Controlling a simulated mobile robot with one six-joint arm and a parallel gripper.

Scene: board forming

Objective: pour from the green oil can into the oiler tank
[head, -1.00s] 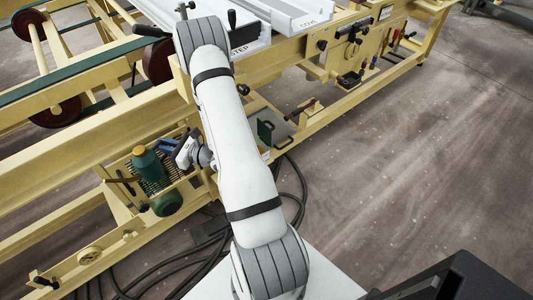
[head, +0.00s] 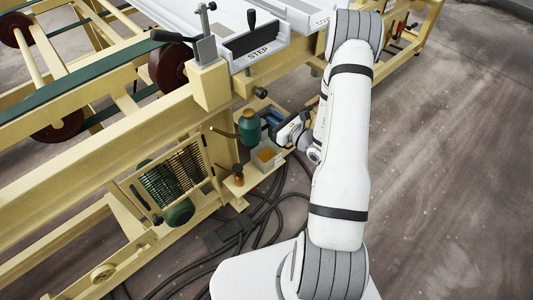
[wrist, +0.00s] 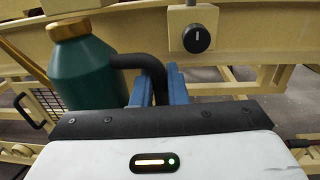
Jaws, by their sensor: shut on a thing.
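The green oil can (head: 249,130) hangs in the air, roughly upright, with its brass spout pointing left. My gripper (head: 271,121) is shut on the can's black handle, right of its body. In the wrist view the can (wrist: 88,72) stands left of my blue fingers (wrist: 160,84), which close around the black handle. A grey open box with amber inside (head: 265,167), which looks like the oiler tank, sits just below and right of the can. The can and gripper hide part of the area behind it; I see no stream from the spout.
A small amber bottle (head: 239,175) stands on the ledge left of the tank. A yellow machine beam (head: 160,133) runs close behind the can. A slatted guard (head: 172,177) and green motor (head: 179,213) are at left. Black cables (head: 262,222) lie on the floor.

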